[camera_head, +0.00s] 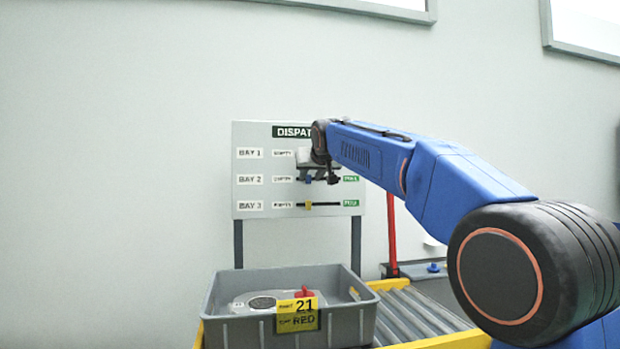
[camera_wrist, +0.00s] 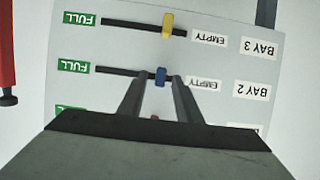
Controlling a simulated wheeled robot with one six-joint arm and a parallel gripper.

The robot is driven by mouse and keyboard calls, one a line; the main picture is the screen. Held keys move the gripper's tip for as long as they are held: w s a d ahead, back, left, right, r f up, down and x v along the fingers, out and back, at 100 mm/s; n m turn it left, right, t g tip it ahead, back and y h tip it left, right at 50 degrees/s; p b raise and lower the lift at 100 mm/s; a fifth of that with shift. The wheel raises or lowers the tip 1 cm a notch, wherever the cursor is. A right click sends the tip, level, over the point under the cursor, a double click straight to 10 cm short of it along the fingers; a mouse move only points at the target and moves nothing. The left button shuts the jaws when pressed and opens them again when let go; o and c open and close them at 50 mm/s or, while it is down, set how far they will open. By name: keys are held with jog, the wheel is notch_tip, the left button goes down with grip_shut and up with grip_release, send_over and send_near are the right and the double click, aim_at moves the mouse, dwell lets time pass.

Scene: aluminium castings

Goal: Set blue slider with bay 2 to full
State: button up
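The blue slider (camera_wrist: 161,76) sits on the bay 2 track, towards the EMPTY end. My gripper (camera_wrist: 160,82) has its two fingers on either side of the blue slider, with small gaps showing; I cannot tell whether they touch it. The green FULL label (camera_wrist: 73,68) of bay 2 is at the other end of the track in the wrist view, which shows the board upside down. In the head view my gripper (camera_head: 318,178) is in front of the dispatch board (camera_head: 245,195) at the bay 2 row, and my arm hides part of the board.
The bay 3 yellow slider (camera_wrist: 167,25) is close by on the adjacent track. A grey crate (camera_head: 235,327) with a part inside stands below the board on a roller conveyor (camera_head: 410,315). A red post (camera_head: 391,235) stands right of the board.

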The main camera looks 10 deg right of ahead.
jog(key=shift+w+f, duration=0.15)
jog(key=shift+w, duration=0.3)
grip_shut()
jog(key=d, duration=0.7)
jog(key=shift+d, duration=0.15)
grip_release()
jog(key=shift+d, duration=0.15)
